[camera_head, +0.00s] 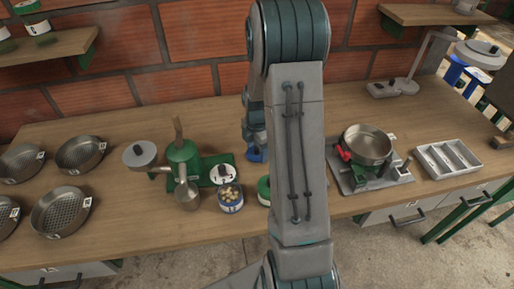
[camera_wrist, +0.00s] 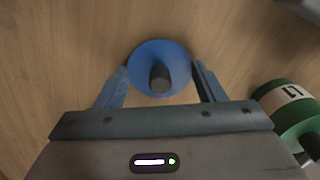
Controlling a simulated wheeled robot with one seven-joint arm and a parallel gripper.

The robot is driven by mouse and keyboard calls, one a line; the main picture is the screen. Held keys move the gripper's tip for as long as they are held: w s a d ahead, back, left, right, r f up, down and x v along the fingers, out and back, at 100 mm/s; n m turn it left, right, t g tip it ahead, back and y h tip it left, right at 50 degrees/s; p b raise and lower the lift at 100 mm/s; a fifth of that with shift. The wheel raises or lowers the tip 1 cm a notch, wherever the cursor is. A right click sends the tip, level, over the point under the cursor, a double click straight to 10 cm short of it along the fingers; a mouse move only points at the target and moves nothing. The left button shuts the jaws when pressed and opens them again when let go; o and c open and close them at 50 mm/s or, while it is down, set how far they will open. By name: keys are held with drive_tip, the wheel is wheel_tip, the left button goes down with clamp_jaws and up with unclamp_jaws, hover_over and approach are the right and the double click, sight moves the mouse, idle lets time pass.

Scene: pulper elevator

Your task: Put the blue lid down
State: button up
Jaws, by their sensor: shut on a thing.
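The blue lid (camera_wrist: 150,55) is a round disc with a dark knob (camera_wrist: 160,77) at its middle. In the wrist view it lies between the two fingers of my gripper (camera_wrist: 160,85), which is shut on it. In the head view my gripper (camera_head: 256,150) is behind my arm, above the wooden table, and only a bit of blue shows there. My arm hides most of the lid in that view. I cannot tell whether the lid touches the table.
A green can (camera_wrist: 290,112) labelled L1 stands close at the right in the wrist view. A blue-and-white can (camera_head: 230,198) with light pieces and a green pulper (camera_head: 183,160) stand at left. A pan on a scale (camera_head: 367,146) and a grey tray (camera_head: 448,160) are at right.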

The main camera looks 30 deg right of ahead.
sight(257, 148)
drive_tip(key=shift+f, duration=0.2)
drive_tip(key=o, duration=1)
drive_tip(key=shift+r, duration=0.15)
wheel_tip(257, 148, up, 11)
drive_tip(key=shift+s+a+r+m+t, duration=0.45)
drive_tip(key=shift+s+a+r+m, duration=0.95)
drive_tip(key=shift+s+a+m, duration=1.35)
drive_tip(key=shift+s+a+r+m+t, duration=0.5)
drive_tip(key=shift+s+a+r+m, duration=1.2)
drive_tip(key=shift+s+m, duration=1.9)
drive_tip(key=shift+s+a+r+m+t, duration=0.45)
drive_tip(key=shift+s+a+r+m, duration=0.7)
drive_tip(key=shift+s+a+m, duration=1.7)
drive_tip(key=shift+s+d+m, duration=0.2)
drive_tip(key=shift+d+m, duration=0.15)
drive_tip(key=shift+m, duration=0.15)
